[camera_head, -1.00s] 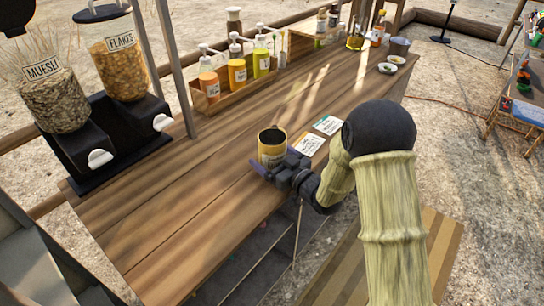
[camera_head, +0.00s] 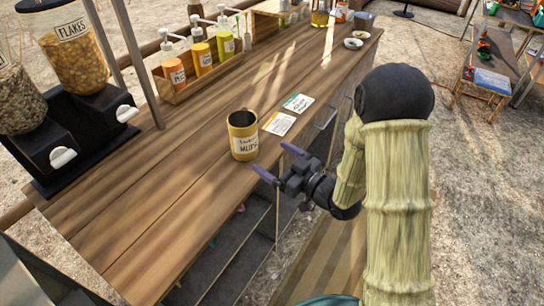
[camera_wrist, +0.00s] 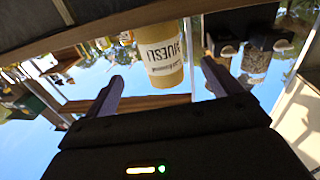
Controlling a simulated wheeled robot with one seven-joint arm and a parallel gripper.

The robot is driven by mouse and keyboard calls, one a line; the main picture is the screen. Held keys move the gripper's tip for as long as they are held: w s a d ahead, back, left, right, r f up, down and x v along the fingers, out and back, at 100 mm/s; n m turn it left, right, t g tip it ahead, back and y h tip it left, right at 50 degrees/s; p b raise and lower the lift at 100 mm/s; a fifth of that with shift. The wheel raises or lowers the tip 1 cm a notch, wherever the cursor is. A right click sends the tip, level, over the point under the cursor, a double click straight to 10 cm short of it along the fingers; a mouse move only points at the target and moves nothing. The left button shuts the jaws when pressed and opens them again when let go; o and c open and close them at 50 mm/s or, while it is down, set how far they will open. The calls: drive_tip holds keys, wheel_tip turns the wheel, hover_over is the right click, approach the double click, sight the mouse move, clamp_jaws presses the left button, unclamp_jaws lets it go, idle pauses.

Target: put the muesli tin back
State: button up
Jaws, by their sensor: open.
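The muesli tin (camera_head: 243,136) is a yellow, open-topped can with a white label. It stands upright on the wooden counter (camera_head: 150,205), near the front edge and beside two label cards. My gripper (camera_head: 279,164) is open and empty, in front of the tin and off the counter's front edge, with a gap to the tin. In the wrist view the tin (camera_wrist: 162,55) appears upside down beyond and between my two spread fingers (camera_wrist: 163,92).
Two dispensers, flakes (camera_head: 75,50) and muesli (camera_head: 18,95), stand at the left. A wooden rack (camera_head: 205,75) of pump bottles is at the back. Cards (camera_head: 279,123) lie right of the tin. Small bowls (camera_head: 354,43) are at the far end. Shelves lie below the counter.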

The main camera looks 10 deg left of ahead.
idle(0.6)
drive_tip(key=d+f+m+h, duration=0.2)
drive_tip(key=d+m+h, duration=0.4)
drive_tip(key=d+h, duration=0.8)
drive_tip(key=s+d+m+g+h, duration=0.1)
drive_tip(key=s+d+m+g, duration=0.4)
drive_tip(key=s, duration=0.9)
drive_tip(key=d+g, duration=0.2)
drive_tip(key=d, duration=0.2)
drive_tip(key=shift+d+r+m, duration=0.2)
drive_tip(key=shift+r+m, duration=0.1)
drive_tip(key=shift+r, duration=0.1)
